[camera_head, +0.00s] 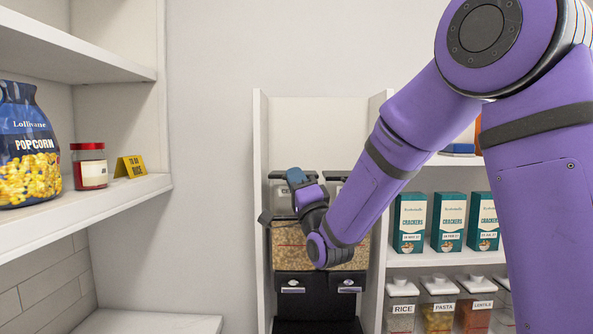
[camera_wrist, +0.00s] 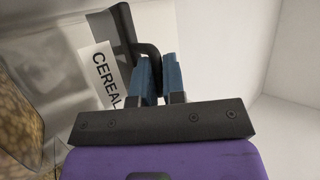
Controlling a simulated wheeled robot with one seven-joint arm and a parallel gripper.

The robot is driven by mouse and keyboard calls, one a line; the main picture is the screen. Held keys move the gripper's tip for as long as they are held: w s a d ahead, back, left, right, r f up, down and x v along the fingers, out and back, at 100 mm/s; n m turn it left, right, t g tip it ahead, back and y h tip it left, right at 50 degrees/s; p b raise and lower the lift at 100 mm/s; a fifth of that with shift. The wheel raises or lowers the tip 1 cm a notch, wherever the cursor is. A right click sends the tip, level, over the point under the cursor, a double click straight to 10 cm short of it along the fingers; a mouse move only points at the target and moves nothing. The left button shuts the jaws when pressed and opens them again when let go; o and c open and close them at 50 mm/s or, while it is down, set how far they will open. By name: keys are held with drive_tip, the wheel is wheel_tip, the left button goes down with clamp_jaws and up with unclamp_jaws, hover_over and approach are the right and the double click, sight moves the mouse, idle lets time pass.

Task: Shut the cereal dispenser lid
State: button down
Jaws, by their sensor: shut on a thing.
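The cereal dispenser (camera_head: 290,246) stands in a narrow white shelf bay, with clear bins of cereal above a black base. In the wrist view, the lid's black handle (camera_wrist: 150,55) loops between my gripper's blue fingertips (camera_wrist: 161,70). The dark lid edge (camera_wrist: 122,28) and a white CEREAL label (camera_wrist: 104,72) lie to its left. In the head view, my gripper (camera_head: 297,177) is at the top of the left bin and is shut on the handle. My wrist covers part of the bins. I cannot tell the lid's exact angle.
White walls of the bay rise close on both sides of the dispenser. Cracker boxes (camera_head: 448,222) and lidded jars (camera_head: 438,305) fill the right shelves. A popcorn bag (camera_head: 25,150), a red jar (camera_head: 90,166) and a yellow sign (camera_head: 131,167) stand on the left shelf.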

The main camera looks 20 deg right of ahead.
drive_tip(key=shift+f, duration=0.35)
drive_tip(key=c, duration=1.5)
unclamp_jaws()
drive_tip(key=shift+f, duration=0.1)
drive_tip(key=shift+f, duration=0.1)
drive_tip(key=v, duration=1)
drive_tip(key=shift+s, duration=0.3)
